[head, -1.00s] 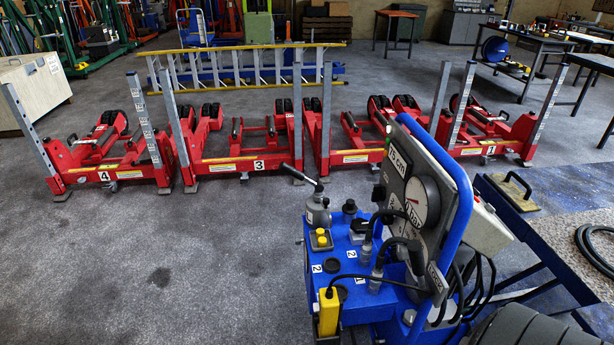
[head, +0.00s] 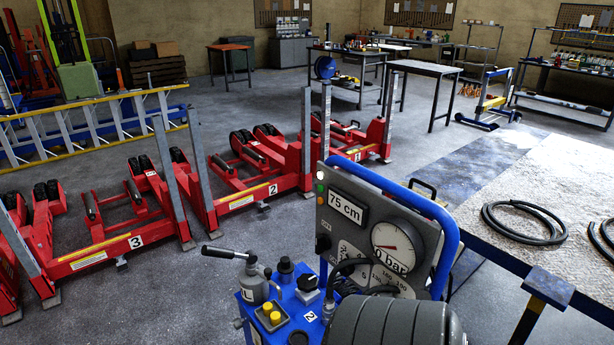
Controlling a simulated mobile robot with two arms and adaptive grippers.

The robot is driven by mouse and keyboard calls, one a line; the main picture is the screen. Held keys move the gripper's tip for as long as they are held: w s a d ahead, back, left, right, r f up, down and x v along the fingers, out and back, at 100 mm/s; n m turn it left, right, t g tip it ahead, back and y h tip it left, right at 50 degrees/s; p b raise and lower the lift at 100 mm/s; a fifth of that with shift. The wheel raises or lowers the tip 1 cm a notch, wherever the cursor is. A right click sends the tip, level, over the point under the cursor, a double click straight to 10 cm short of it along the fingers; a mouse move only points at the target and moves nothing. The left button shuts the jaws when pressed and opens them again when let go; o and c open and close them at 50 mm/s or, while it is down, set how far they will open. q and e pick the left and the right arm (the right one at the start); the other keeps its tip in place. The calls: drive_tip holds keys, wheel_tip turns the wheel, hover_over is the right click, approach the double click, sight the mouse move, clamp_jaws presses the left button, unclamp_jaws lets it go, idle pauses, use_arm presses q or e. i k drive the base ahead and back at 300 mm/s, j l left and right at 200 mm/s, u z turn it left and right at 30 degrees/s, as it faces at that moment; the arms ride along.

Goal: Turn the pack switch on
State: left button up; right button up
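The blue pack (head: 312,325) stands at the bottom centre of the head view, with a grey upright panel behind a blue tube handle (head: 438,212). The panel carries a "75 cm" display (head: 346,207) and a round gauge (head: 397,247) marked "0 bar". A black knob (head: 308,283) with a pale pointer sits on the pack top, and a dark round control (head: 323,243) sits on the panel's left edge. I cannot tell which is the pack switch or its setting. Small lamps (head: 320,188) show at the panel's upper left. Neither gripper is in view.
A grey ribbed cylinder (head: 395,322) blocks the view of the pack's lower right. Yellow buttons (head: 270,313) and a grey lever valve (head: 250,280) are on the pack's left. Red lift columns (head: 255,195) stand behind. A bench with black hoses (head: 522,222) is at right.

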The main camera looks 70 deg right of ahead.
sight(322, 243)
drive_tip(key=i+z, duration=0.2)
drive_tip(key=z, duration=0.25)
drive_tip(key=i+j+z, duration=0.1)
drive_tip(key=i+z, duration=0.15)
drive_tip(key=z, duration=0.25)
drive_tip(key=i+j+z, duration=0.15)
drive_tip(key=z, duration=0.3)
